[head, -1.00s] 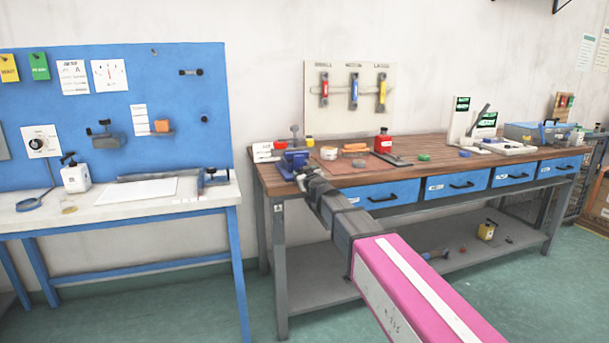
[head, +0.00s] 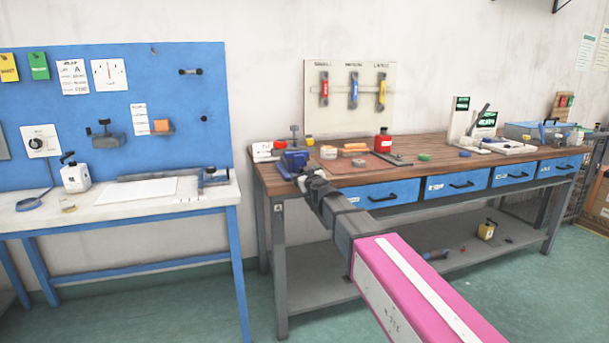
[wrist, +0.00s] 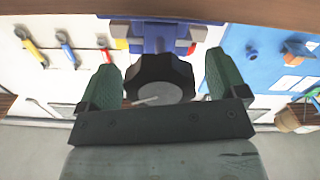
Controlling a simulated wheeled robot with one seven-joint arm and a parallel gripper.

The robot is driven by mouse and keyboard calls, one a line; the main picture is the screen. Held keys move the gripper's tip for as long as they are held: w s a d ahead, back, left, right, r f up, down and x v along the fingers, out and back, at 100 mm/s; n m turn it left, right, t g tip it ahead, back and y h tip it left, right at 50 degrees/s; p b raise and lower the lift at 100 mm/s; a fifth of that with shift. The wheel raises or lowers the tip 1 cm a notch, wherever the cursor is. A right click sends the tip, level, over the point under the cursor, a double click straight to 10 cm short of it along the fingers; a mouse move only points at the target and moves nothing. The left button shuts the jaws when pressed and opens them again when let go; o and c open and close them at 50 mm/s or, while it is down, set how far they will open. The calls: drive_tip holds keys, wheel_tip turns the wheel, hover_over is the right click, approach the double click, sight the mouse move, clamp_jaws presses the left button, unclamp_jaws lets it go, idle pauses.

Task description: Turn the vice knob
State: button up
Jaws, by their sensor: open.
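The blue vice (head: 293,158) is fixed at the left front corner of the wooden bench. In the wrist view the blue vice body (wrist: 155,37) shows behind a black faceted knob (wrist: 161,78). My gripper (wrist: 160,83) is open, with one green finger on each side of the knob. A gap shows between the knob and each finger; part of the knob's near edge is hidden by the gripper's palm. In the head view my gripper (head: 312,178) is at the front of the vice, and the knob is hidden by it.
The wooden bench top (head: 345,176) holds a red bottle (head: 383,141), an orange block (head: 354,148) and other small items right of the vice. Blue drawers (head: 381,194) line its front. A white-topped table (head: 120,204) stands to the left, with a floor gap between.

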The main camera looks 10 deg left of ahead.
drive_tip(key=v, duration=0.9)
drive_tip(key=shift+s, duration=0.2)
drive_tip(key=shift+f, duration=0.1)
drive_tip(key=s+d+f+m+g+h, duration=0.15)
drive_tip(key=d+f+g, duration=0.25)
drive_tip(key=d+f, duration=0.7)
drive_tip(key=s+d+f+m+g+h, duration=0.1)
drive_tip(key=s+d+f+g+h, duration=0.3)
drive_tip(key=d+f, duration=0.65)
drive_tip(key=s+d+f+m+g+h, duration=0.2)
drive_tip(key=s+d+f, duration=0.3)
drive_tip(key=d, duration=0.4)
drive_tip(key=s+d+f+m+g+h, duration=0.2)
drive_tip(key=s+d+f+m+g, duration=0.2)
drive_tip(key=d+f, duration=0.4)
drive_tip(key=shift+s+d+f+g, duration=0.25)
drive_tip(key=shift+s+d+g, duration=0.35)
drive_tip(key=shift+s, duration=0.55)
drive_tip(key=shift+m, duration=0.25)
